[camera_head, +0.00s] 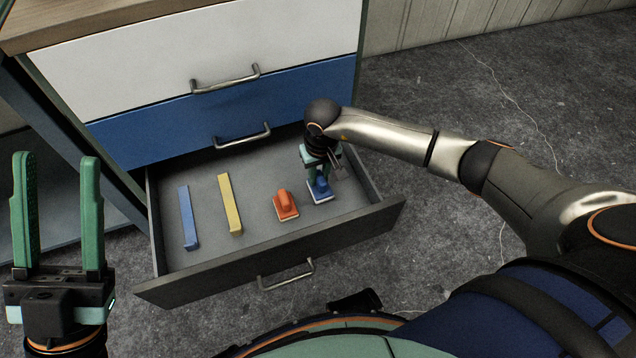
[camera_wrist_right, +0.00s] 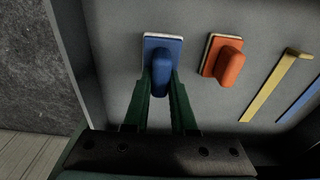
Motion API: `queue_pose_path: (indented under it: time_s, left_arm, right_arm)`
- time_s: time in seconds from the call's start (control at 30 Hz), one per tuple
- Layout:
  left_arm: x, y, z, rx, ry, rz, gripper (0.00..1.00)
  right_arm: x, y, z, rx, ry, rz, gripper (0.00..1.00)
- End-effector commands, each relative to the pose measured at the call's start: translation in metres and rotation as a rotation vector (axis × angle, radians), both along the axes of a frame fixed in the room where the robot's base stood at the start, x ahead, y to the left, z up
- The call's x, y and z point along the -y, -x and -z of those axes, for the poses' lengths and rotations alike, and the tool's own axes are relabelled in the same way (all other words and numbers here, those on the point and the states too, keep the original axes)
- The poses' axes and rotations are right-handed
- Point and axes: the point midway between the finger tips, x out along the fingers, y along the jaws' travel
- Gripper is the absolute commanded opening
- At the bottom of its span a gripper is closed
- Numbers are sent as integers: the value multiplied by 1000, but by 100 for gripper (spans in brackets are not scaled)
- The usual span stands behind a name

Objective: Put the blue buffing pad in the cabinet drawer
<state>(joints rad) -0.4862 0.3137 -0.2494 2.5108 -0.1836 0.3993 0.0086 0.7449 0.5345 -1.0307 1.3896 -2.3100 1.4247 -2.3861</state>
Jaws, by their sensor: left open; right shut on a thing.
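The blue buffing pad (camera_head: 320,190) is inside the open cabinet drawer (camera_head: 270,264), at the right of the things lying there. My right gripper (camera_head: 319,172) reaches down into the drawer and is shut on the pad's raised blue handle. In the right wrist view the handle of the blue pad (camera_wrist_right: 162,50) sits between the fingertips of my right gripper (camera_wrist_right: 160,88). The pad looks flat at the drawer floor; whether it touches cannot be told for sure. My left gripper (camera_head: 55,215) is open and empty, upright at the left, outside the drawer.
An orange pad (camera_head: 286,205) lies just left of the blue one. A yellow strip (camera_head: 230,204) and a blue strip (camera_head: 188,217) lie further left in the drawer. Shut blue (camera_head: 170,130) and white (camera_head: 150,70) drawers are above. The drawer's front floor is clear.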

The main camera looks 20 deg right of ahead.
Motion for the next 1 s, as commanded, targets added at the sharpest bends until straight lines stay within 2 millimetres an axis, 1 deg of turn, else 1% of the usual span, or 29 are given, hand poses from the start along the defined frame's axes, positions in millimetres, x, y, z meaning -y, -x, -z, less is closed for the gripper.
queue_pose_path:
  time_s: [0.03, 0.1, 0.17, 0.4, 0.53, 0.57, 0.6, 0.8, 1.0]
  left_arm:
    - [1, 0, 12, 0, -5, -1, 50]
    - [2, 0, 17, -3, -10, -2, 50]
    - [3, -1, 19, -5, -13, -3, 50]
    - [3, -1, 18, -8, -14, -3, 50]
    - [3, -1, 22, -7, -13, -5, 50]
    - [3, -1, 20, -8, -13, -5, 50]
    - [3, -1, 20, -8, -12, -6, 50]
    - [3, -2, 19, -9, -8, -9, 50]
    - [3, -1, 19, -9, -7, -8, 50]
  right_arm:
    - [-3, 2, 17, -4, -3, -1, 0]
    - [-4, 1, 27, -4, -4, -1, 0]
    - [-3, 1, 29, -1, -3, -1, 0]
    - [-3, 0, 27, 0, -2, -2, 0]
    - [-3, 0, 31, 0, -2, -3, 0]
    - [-3, 0, 30, 0, -2, -2, 28]
    - [-3, 0, 30, -1, -2, -2, 32]
    - [-3, 1, 30, -1, -2, -2, 54]
    - [-3, 1, 29, -1, -2, -2, 54]
